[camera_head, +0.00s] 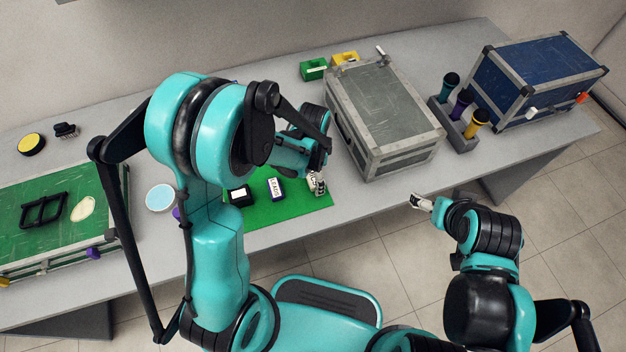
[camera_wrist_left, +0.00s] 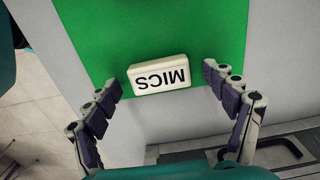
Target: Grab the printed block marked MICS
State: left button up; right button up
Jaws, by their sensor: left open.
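The white block marked MICS (camera_wrist_left: 159,75) lies on the green mat (camera_wrist_left: 150,30) near its edge in the left wrist view. Its lettering appears upside down there. My left gripper (camera_wrist_left: 162,84) is open, with one finger on each side of the block and a gap on both sides. In the head view my left gripper (camera_head: 317,183) is over the right end of the mat (camera_head: 262,212), and the block is hard to tell from the fingers. My right gripper (camera_head: 421,202) is in front of the table, away from the mat; its jaws are too small to judge.
A grey case (camera_head: 385,115) stands right of my left gripper. Several microphones (camera_head: 463,110) stand by a blue case (camera_head: 535,75). A green-topped case (camera_head: 60,215) is at left.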

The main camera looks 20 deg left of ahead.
pick_arm(q)
jog(key=c, duration=1.1)
jog(key=shift+r, duration=0.1)
